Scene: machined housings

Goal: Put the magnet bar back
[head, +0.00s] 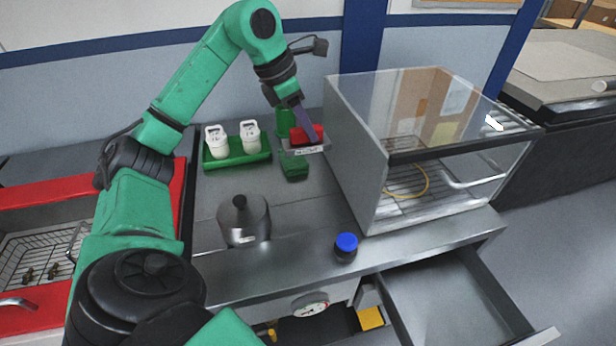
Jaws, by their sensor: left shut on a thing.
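My left gripper (298,134) reaches down at the back of the steel bench, beside the glass-fronted cabinet. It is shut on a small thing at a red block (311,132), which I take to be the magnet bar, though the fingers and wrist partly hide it. The red block is just above or on a pale labelled holder (311,149); I cannot tell whether it touches. Green parts show beside and in front of it, and their shape is unclear. My right gripper is not in view.
A green rack (238,161) with two white bottles stands left of the gripper. A steel canister (243,220) and a blue-capped jar (345,247) stand nearer. The glass cabinet (355,170) closes off the right. An open drawer (450,290) juts out below.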

